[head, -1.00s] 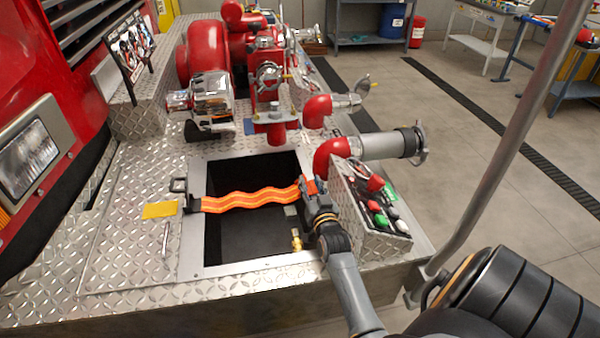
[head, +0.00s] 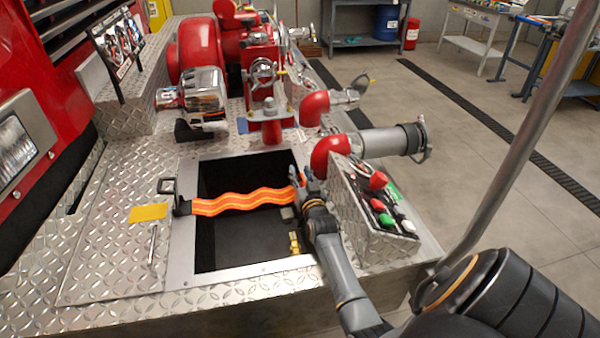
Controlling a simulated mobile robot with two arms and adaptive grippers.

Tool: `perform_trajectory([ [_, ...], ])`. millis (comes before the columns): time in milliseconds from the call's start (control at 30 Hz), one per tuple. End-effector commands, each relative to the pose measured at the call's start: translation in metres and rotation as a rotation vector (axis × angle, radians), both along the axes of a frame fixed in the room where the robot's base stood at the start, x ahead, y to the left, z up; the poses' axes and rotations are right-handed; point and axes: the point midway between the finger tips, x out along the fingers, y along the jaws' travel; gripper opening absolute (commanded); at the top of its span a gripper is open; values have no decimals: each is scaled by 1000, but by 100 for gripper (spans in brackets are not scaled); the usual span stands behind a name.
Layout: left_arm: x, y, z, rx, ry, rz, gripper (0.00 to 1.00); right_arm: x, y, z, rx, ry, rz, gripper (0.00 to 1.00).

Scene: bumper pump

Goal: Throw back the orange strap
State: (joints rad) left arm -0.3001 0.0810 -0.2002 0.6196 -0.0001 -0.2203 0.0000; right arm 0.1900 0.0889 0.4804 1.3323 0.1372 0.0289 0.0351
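The orange strap (head: 240,201) with yellow stripes lies wavy across the square dark opening (head: 225,240) in the bumper deck. Its left end is fixed at a black buckle (head: 181,206) on the opening's left rim. Its right end reaches my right gripper (head: 299,181), which is at the opening's right edge. The fingers are small and partly hidden by my wrist, so I cannot tell whether they are closed on the strap. My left gripper is not in view.
A control box (head: 377,215) with red, green and white buttons stands right of my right gripper. Red pump pipes (head: 325,150) and a red valve (head: 270,125) stand behind the opening. Brass fittings (head: 295,243) show inside it.

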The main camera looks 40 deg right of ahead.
Motion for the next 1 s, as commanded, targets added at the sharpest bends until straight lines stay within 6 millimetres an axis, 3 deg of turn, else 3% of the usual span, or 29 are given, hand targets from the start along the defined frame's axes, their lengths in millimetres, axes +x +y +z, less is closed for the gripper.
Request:
perform_trajectory([
  [400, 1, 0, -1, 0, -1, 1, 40, 10, -6, 0, 0, -1, -1, 33],
  [567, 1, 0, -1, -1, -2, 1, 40, 10, -6, 0, 0, -1, -1, 0],
  [1000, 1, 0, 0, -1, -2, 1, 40, 9, -8, 0, -3, 2, -3, 0],
])
